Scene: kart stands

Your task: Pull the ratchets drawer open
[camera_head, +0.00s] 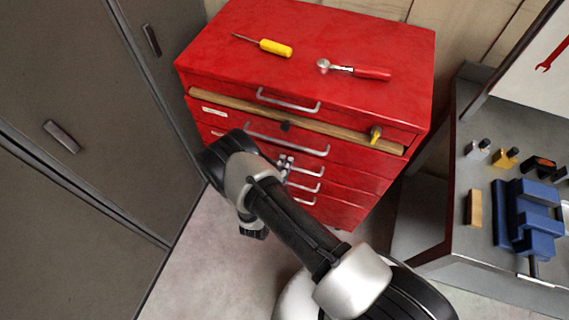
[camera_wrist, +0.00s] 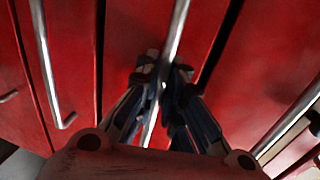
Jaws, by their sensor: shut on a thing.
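A red tool cabinet (camera_head: 330,60) stands against the back wall, with a stack of drawers and metal bar handles down its front. I cannot read its small white labels, so I cannot tell the ratchets drawer by name. My gripper (camera_head: 285,164) is at the front of the cabinet, below the long second handle (camera_head: 270,141). In the wrist view my gripper (camera_wrist: 163,88) is shut on a metal drawer handle (camera_wrist: 177,28), with a finger on each side of the bar. My arm hides part of the lower drawers. The gripped drawer looks about flush with its neighbours.
A yellow screwdriver (camera_head: 272,47) and a red-handled ratchet (camera_head: 360,72) lie on the cabinet top. Grey lockers (camera_head: 75,110) stand close on the left. A workbench (camera_head: 470,240) with blue parts stands on the right. Some floor (camera_head: 205,265) is clear in front.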

